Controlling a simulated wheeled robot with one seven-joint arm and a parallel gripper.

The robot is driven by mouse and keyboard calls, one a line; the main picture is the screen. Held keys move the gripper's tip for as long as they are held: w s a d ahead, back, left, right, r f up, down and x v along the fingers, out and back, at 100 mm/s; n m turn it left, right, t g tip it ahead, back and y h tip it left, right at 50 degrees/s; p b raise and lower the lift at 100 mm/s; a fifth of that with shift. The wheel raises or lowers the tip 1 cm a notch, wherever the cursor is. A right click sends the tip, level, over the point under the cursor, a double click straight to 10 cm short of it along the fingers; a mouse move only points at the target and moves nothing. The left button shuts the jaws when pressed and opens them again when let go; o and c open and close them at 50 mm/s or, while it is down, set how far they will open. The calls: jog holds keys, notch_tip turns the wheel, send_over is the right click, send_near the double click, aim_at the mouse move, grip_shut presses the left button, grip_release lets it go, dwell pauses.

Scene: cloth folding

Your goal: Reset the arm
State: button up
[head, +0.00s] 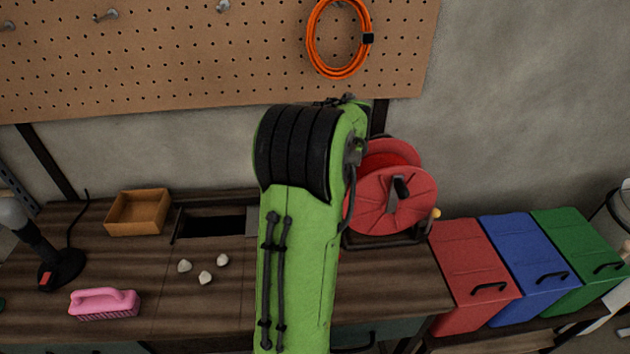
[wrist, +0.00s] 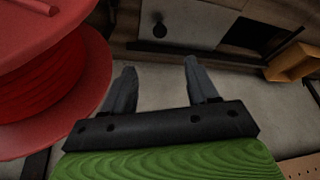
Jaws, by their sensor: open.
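My gripper (wrist: 160,72) shows in the wrist view with its two grey fingers apart and nothing between them. A red cable reel (wrist: 50,85) fills the left side of that view, close beside the left finger. In the head view my green arm rises up the middle of the picture, and its end and the gripper are hidden. The same red reel (head: 392,198) stands on the bench just right of the arm, partly covered by it. No cloth is in view.
The wooden bench (head: 120,250) holds a wooden tray (head: 138,212), a dark slot (head: 212,226), three pale lumps (head: 205,277) and a pink brush (head: 104,302). Red (head: 470,270), blue (head: 528,265) and green (head: 580,250) bins stand right. An orange cable coil (head: 340,70) hangs on the pegboard (head: 200,60).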

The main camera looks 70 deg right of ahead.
dwell(0.4)
jog(key=w+a+r+n+t+y, duration=0.15)
jog(key=w+a+r, duration=0.25)
jog(key=w+a, duration=0.45)
jog(key=w+a+r+n+h, duration=0.15)
jog(key=w+a+r, duration=0.35)
jog(key=a, duration=0.7)
jog(key=s+a+n+y, duration=0.1)
jog(key=s+a+n, duration=0.1)
jog(key=a, duration=0.9)
jog(key=s+a+f+n+y, duration=0.1)
jog(key=s+a, duration=0.4)
jog(key=a, duration=0.7)
jog(key=n+t+y, duration=0.1)
jog(key=n, duration=0.1)
jog(key=shift+s+n, duration=0.25)
jog(key=shift+n, duration=0.05)
